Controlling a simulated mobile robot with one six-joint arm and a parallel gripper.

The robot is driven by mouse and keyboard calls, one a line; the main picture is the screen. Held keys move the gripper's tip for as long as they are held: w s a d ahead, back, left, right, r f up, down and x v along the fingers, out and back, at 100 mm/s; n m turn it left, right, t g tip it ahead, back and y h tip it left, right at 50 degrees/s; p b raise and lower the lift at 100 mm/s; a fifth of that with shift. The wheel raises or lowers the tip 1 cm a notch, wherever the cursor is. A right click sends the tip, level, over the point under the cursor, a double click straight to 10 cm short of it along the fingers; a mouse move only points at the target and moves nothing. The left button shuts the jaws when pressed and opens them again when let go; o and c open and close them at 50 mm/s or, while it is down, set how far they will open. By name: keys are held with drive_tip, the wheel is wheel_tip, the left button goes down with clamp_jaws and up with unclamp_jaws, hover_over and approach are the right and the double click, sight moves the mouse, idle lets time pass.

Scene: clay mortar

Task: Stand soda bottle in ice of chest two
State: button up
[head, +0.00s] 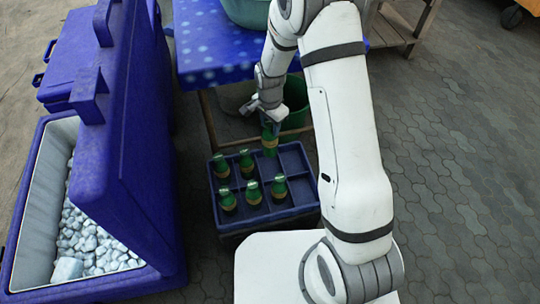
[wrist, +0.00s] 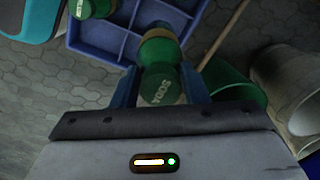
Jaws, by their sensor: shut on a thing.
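My gripper (head: 270,121) is shut on a green soda bottle (head: 270,143), upright above the back of the blue bottle crate (head: 297,164). In the wrist view, the held bottle (wrist: 160,62) sits between the two fingers of my gripper (wrist: 160,88), its cap marked SODA. The bottle's lower end overlaps the crate in the picture; whether it is clear of the compartment I cannot tell. An open blue ice chest (head: 153,228) stands at the left, with pale ice (head: 92,238) inside and its lid raised. No chest number is legible.
Several green bottles (head: 252,192) stand in the crate; its right compartments are empty. Another blue chest (head: 70,55) stands behind the open one. A blue dotted table (head: 212,45) with a green basin (head: 246,10) is behind the crate. Green and pale buckets are beneath it. Paving at right is clear.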

drive_tip(key=shift+r+p, duration=1.5)
drive_tip(key=shift+r, duration=1.25)
